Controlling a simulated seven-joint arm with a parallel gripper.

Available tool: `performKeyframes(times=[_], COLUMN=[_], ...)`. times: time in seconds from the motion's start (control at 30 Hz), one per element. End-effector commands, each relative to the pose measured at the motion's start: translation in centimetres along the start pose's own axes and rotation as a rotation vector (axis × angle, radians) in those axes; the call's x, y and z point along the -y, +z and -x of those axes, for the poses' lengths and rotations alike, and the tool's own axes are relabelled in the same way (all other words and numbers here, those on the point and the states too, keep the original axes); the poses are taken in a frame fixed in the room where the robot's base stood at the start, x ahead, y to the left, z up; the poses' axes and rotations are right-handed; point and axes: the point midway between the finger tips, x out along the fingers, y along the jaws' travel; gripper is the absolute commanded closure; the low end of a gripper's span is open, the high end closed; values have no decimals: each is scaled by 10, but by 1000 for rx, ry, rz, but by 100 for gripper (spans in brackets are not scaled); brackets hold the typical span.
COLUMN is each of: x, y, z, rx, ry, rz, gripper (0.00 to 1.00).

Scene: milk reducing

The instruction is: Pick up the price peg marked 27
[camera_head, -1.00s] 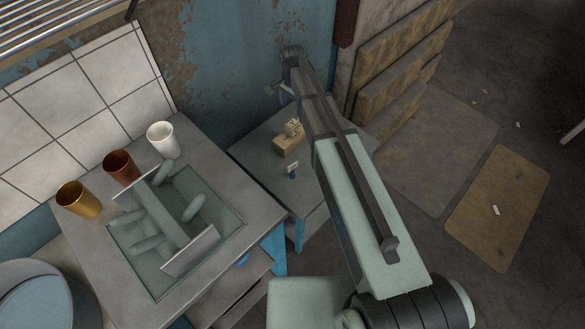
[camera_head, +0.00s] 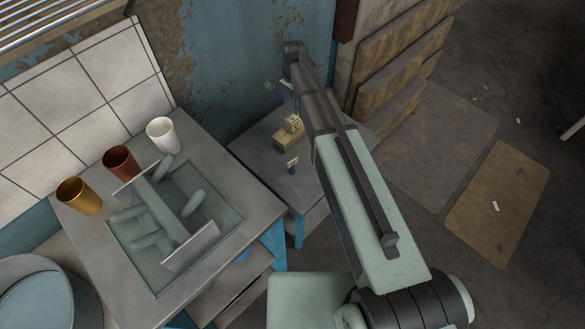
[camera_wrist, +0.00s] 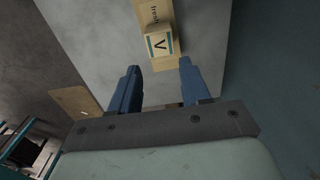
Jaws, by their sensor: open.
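A small upright peg with a pale tag (camera_head: 292,162) and a dark blue foot stands on the small grey table in the head view; the tag's number is too small to read. I cannot pick it out in the wrist view. My gripper (camera_wrist: 159,65) is open and empty, with its two blue fingers apart. Beyond the fingertips, a pale cube marked with a V-like sign (camera_wrist: 159,45) sits at the end of a wooden block with lettering. In the head view, my gripper hangs behind the peg, towards the blue wall, and is partly hidden by my arm.
The wooden block (camera_head: 286,142) lies behind the peg on the small table (camera_head: 258,150). On the left counter, gold (camera_head: 78,196), copper (camera_head: 120,163) and white (camera_head: 162,135) cups stand beside a sunken basin (camera_head: 150,275). The blue wall (camera_head: 235,90) rises close behind the small table.

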Motion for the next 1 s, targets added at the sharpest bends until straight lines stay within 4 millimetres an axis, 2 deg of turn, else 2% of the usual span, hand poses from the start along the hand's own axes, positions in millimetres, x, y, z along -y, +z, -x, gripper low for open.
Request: performKeyframes(times=[0.17, 0.27, 0.37, 0.5, 0.63, 0.73, 0.8, 1.0], x=[2, 2, -20, -62, -101, -121, -126, -119], y=[4, 18, 47, 86, 113, 123, 126, 122], z=[-1, -9, -19, -28, -31, -30, -28, -30], rx=[1, 7, 16, 25, 24, 17, 11, 0], ry=[1, 11, 28, 44, 44, 32, 21, 0], rz=[6, 23, 42, 61, 37, -3, -38, -128], gripper=[53, 53, 53, 53, 53, 53, 53, 53])
